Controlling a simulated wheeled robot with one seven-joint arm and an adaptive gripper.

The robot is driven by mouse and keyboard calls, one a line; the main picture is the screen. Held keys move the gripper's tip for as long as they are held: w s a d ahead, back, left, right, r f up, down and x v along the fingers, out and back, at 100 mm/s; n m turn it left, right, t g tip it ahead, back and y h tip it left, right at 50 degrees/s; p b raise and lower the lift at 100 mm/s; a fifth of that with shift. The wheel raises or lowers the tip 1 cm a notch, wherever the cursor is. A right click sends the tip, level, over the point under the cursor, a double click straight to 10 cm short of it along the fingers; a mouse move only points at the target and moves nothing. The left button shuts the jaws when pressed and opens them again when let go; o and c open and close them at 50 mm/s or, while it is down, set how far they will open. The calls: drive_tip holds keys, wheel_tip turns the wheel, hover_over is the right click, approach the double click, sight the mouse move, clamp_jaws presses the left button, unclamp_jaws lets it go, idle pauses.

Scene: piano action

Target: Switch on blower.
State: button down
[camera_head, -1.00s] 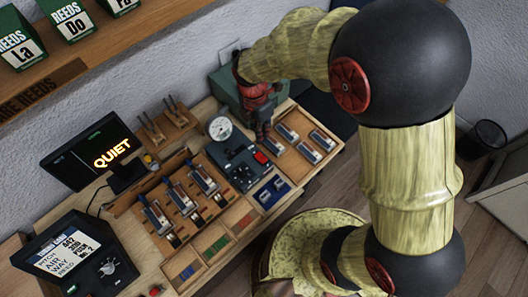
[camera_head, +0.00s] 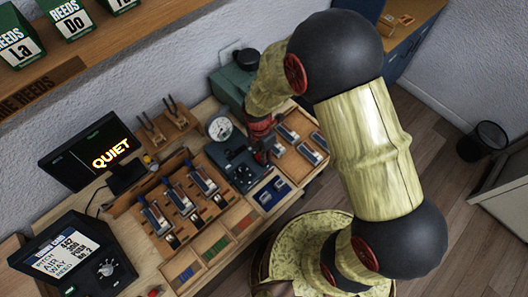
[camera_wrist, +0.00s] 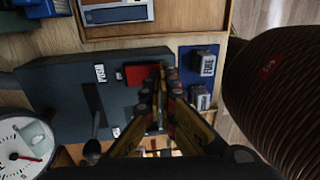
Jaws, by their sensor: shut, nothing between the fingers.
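The dark grey control box (camera_head: 232,167) sits on the workbench, with a round white gauge (camera_head: 219,128) at its upper left. In the wrist view a red switch (camera_wrist: 138,75) lies on the box's dark top (camera_wrist: 60,75), beside a small white label and a slot with a black lever. My gripper (camera_wrist: 166,72) is shut and empty, with its fingertips just right of the red switch; I cannot tell whether they touch it. In the head view my gripper (camera_head: 262,156) covers that end of the box and hides the switch. The lit screen (camera_head: 95,150) reads "QUIET".
A green box (camera_head: 230,90) stands behind the control box, near my arm. Another wooden rack (camera_head: 180,200) stands left. A dark display (camera_head: 65,255) stands front left.

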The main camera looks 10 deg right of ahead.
idle(0.3)
drive_tip(key=shift+s+d+f, duration=0.15)
drive_tip(key=shift+s+f, duration=0.1)
drive_tip(key=shift+f, duration=0.35)
drive_tip(key=shift+w+r, duration=0.1)
drive_tip(key=shift+w+a+r, duration=0.3)
drive_tip(key=shift+w+a, duration=0.1)
drive_tip(key=shift+w, duration=0.15)
drive_tip(key=shift+a+r+p, duration=0.1)
drive_tip(key=shift+r+p, duration=0.4)
drive_tip(key=shift+p, duration=0.05)
wheel_tip(320, 180, up, 13)
drive_tip(key=s+d+p, duration=0.1)
drive_tip(key=p, duration=0.1)
drive_tip(key=shift+s, duration=0.2)
drive_tip(key=shift+f, duration=0.1)
